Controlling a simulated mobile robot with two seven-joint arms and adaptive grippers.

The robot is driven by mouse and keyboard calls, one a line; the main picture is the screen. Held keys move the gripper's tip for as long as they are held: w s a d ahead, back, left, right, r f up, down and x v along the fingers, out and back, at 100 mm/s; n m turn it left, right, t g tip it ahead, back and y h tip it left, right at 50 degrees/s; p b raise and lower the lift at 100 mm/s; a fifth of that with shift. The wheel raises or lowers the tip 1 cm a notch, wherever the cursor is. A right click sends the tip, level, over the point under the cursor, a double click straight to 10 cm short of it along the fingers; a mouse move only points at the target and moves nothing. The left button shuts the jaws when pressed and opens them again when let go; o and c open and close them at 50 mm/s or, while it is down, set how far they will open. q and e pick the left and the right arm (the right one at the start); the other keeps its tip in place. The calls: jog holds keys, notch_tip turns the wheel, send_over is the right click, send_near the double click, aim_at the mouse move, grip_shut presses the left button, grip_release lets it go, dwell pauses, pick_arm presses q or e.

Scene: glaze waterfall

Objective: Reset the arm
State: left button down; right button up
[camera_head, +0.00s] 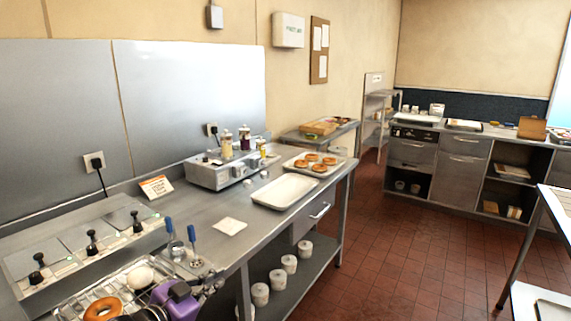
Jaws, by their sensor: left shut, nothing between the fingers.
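My left gripper (212,282) is at the bottom of the head view, in front of the steel counter's near edge. Its dark fingers are shut and empty, pointing right, beyond the purple and black part of my arm. A wire rack (75,306) lies just left of it, partly hidden by my arm. An orange-brown ring doughnut (101,309) lies on the rack. My right gripper is not in view.
The steel counter (200,212) holds blue-handled tools (191,240), a white square (229,226), an empty white tray (285,191) and a tray of several doughnuts (318,169). White tubs (277,279) stand on the lower shelf. The red tiled floor (420,250) is clear.

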pick_arm(q)
jog(key=s+f+n+g+y, duration=0.1)
jog(key=s+f+n+y, duration=0.1)
jog(key=s+f, duration=0.8)
jog(key=s+a+f+n+g+y, duration=0.1)
jog(key=s+f+n+g+y, duration=0.1)
jog(key=s+f, duration=0.8)
jog(key=s+a+f+n+g+y, duration=0.1)
jog(key=s+f+n, duration=0.3)
jog(key=s+f, duration=0.6)
jog(key=s+y, duration=0.1)
jog(key=s, duration=0.9)
jog(key=shift+n+g+y+p, duration=0.3)
jog(key=shift+a, duration=0.1)
